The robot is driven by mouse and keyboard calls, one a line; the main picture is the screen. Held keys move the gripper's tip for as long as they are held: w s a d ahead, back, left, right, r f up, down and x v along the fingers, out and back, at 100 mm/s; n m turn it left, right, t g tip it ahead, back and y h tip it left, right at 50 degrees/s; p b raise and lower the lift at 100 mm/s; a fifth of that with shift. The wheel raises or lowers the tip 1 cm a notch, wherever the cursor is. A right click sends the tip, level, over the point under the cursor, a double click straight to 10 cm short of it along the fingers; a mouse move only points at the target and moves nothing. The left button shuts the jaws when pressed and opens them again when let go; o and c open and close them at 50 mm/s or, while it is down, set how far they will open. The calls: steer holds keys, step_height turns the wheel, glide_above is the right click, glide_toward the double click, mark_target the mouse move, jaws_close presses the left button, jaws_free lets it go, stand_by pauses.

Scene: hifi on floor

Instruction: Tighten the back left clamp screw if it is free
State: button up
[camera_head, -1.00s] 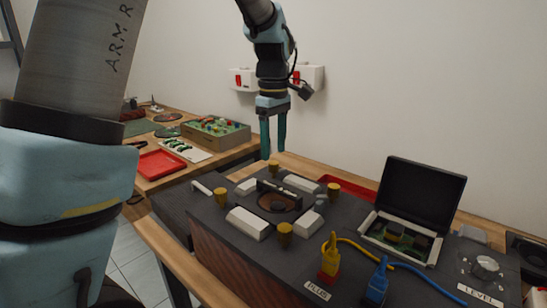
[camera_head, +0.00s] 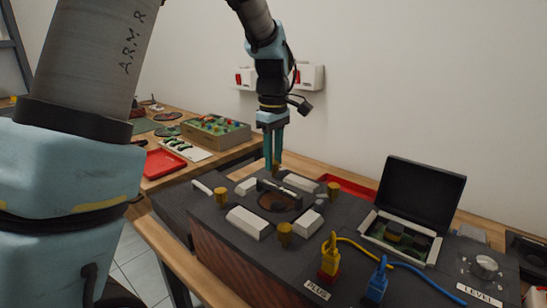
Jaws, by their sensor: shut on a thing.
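The clamp block (camera_head: 241,240) is a dark-topped box with a wooden front, standing at an angle on the bench. Around its round brown centre (camera_head: 279,203) are pale pads and brass-coloured clamp screws. The back left clamp screw (camera_head: 275,174) is at the far corner. My gripper (camera_head: 274,165) points straight down and is shut on this screw, its fingers covering the upper part. The other screws stand clear: the left one (camera_head: 221,196), the right one (camera_head: 334,191) and the front one (camera_head: 285,234). Whether the held screw is loose or tight cannot be told.
An open black-lidded case (camera_head: 422,200) stands to the right. Yellow (camera_head: 330,257) and blue (camera_head: 377,282) plugs with cables are in front of it. A red tray (camera_head: 163,163) and a green-topped box (camera_head: 216,131) lie at back left. A wall socket (camera_head: 310,77) is behind my arm.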

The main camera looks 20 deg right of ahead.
jaws_close()
steer(key=m+p, duration=0.2)
steer(key=m, duration=0.3)
steer(key=shift+r+m, duration=0.1)
steer(key=shift+m, duration=0.2)
steer(key=m+p, duration=0.1)
steer(key=m, duration=0.4)
steer(key=m+p, duration=0.2)
steer(key=m, duration=0.3)
steer(key=shift+m, duration=0.4)
steer(key=m+p, duration=0.2)
steer(key=m, duration=0.3)
steer(key=shift+m, duration=0.4)
